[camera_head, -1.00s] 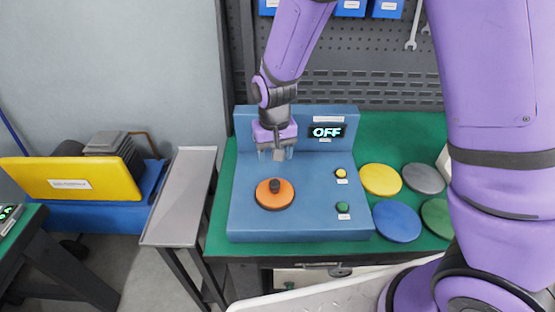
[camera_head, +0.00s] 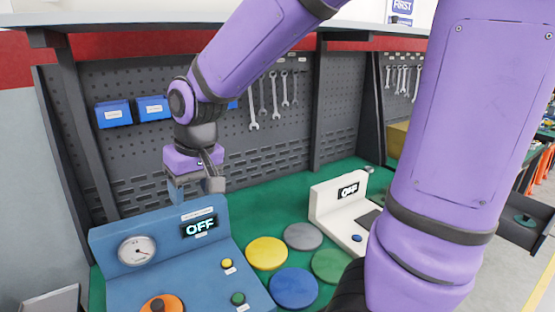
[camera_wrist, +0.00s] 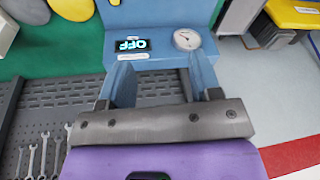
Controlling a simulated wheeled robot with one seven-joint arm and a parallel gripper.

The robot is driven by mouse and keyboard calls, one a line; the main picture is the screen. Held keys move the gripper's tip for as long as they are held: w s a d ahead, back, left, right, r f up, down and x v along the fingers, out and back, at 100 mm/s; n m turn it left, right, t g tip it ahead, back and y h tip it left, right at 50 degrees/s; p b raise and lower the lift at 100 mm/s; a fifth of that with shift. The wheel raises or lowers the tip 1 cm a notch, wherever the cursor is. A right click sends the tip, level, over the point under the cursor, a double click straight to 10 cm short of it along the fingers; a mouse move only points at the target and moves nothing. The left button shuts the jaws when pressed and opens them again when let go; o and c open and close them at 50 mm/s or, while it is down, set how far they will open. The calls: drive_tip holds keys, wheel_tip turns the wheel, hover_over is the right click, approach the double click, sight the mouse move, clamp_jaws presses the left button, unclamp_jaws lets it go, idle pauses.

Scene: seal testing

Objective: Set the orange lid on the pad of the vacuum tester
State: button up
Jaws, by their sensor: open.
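The orange lid (camera_head: 162,304) with its dark knob lies on the blue vacuum tester (camera_head: 130,290), at the bottom edge of the head view and partly cut off. In the earlier head frame the whole lid sits flat on the tester's top. The tester's display (camera_head: 199,227) reads OFF, and a round gauge (camera_head: 137,251) is beside it. My gripper (camera_head: 196,190) is open and empty, raised above the back panel of the tester, apart from the lid. In the wrist view my open fingers (camera_wrist: 160,85) frame the display and gauge; the lid is not visible there.
Yellow (camera_head: 267,253), grey (camera_head: 303,236), blue (camera_head: 293,287) and green (camera_head: 329,265) discs lie on the green bench right of the tester. A white device (camera_head: 338,207) stands behind them. A pegboard (camera_head: 280,130) with wrenches and blue bins rises behind.

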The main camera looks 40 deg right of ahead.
drive_tip(key=s+d+r+t, duration=0.1)
drive_tip(key=s+d+r, duration=0.3)
drive_tip(key=s, duration=0.3)
drive_tip(key=s+d+r+t+h, duration=0.1)
drive_tip(key=s+d+r, duration=0.3)
drive_tip(key=s, duration=0.4)
drive_tip(key=shift+d+r+t, duration=0.2)
drive_tip(key=shift+r+t, duration=0.1)
drive_tip(key=shift+t, duration=0.1)
